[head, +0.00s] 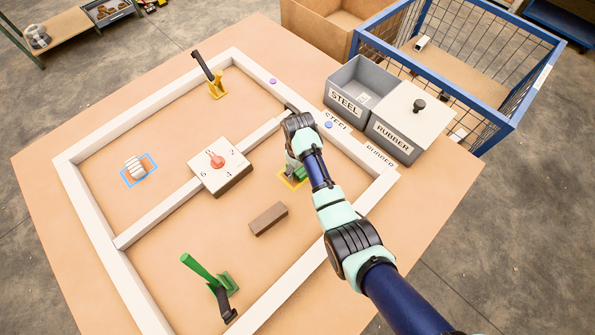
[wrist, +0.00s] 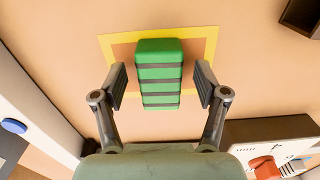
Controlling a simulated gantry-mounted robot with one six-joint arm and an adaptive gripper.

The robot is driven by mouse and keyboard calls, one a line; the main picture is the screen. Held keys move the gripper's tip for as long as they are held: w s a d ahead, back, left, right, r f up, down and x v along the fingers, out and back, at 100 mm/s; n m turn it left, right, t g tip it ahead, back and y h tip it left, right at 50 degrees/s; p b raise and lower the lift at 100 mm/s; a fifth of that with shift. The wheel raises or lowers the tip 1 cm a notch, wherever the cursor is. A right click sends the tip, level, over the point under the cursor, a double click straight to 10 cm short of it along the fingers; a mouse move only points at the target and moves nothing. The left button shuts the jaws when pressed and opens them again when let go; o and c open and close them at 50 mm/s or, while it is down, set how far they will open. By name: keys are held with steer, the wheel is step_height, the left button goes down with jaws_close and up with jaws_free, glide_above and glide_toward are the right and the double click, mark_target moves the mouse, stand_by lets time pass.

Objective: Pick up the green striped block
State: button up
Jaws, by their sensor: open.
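The green striped block (wrist: 160,75) has dark bands and lies inside a yellow square outline (wrist: 107,48) on the tan board. In the wrist view my gripper (wrist: 160,84) is open, with one finger on each side of the block and a visible gap on both sides. In the head view the green block (head: 301,173) is partly hidden by my arm and gripper (head: 293,168), which are over the yellow outline.
A white box with a red knob (head: 217,160) and a brown block (head: 268,218) are nearby. White rails (head: 170,208) frame and divide the board. Grey STEEL (head: 345,98) and RUBBER (head: 392,138) bins stand upper right.

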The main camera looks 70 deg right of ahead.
steer(key=shift+f, duration=0.35)
steer(key=shift+w+r, duration=0.1)
steer(key=shift+c, duration=0.3)
steer(key=c, duration=1.2)
step_height(320, 180, up, 20)
steer(key=p, duration=0.9)
